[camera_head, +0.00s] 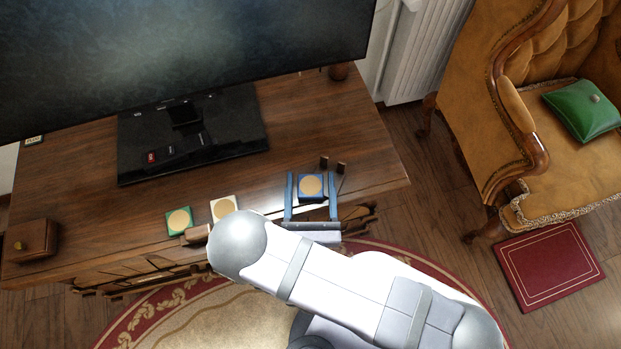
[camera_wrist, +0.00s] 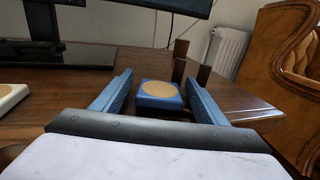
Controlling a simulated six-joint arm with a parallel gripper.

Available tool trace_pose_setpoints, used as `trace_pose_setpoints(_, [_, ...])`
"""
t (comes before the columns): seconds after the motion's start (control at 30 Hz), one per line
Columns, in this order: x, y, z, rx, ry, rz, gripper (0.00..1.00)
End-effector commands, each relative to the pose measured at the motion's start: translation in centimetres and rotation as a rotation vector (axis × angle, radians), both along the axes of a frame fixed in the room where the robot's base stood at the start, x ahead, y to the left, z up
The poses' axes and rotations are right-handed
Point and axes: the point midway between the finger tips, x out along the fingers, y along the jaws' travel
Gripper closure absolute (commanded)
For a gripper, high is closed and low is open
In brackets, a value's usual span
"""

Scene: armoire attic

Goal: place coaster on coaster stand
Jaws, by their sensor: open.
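A square blue coaster (camera_head: 311,187) with a tan round centre lies near the right end of the wooden cabinet top. It also shows in the wrist view (camera_wrist: 159,90). My gripper (camera_head: 311,177) is open, with one blue finger on each side of this coaster and gaps visible between; the fingertips also show in the wrist view (camera_wrist: 158,78). Dark upright posts (camera_wrist: 180,60), which look like part of the coaster stand, rise just behind and right of the coaster. I cannot tell whether the coaster touches the stand; its base is unclear. A green coaster (camera_head: 179,221) and a white coaster (camera_head: 224,208) lie left.
A large television (camera_head: 180,50) stands on a black base (camera_head: 235,130) behind. A brown box (camera_head: 33,240) sits at the cabinet's left end. A brown wooden piece (camera_head: 197,234) lies at the front edge. An armchair (camera_head: 470,100) stands to the right, off the cabinet.

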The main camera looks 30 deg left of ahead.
Motion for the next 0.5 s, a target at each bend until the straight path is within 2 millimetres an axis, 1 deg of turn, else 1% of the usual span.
trace_pose_setpoints(0.03, [-0.6,-0.2,-0.1,-0.002,0.0,0.006,0.33])
trace_pose_setpoints(0.2, [-1.7,-0.9,-0.1,-0.003,0.001,0.004,0.33])
trace_pose_setpoints(0.3, [-2.2,-1.2,-0.1,-0.001,0.0,0.004,0.33])
trace_pose_setpoints(0.5, [-2.5,-1.5,0.0,0.0,0.0,0.001,0.33])
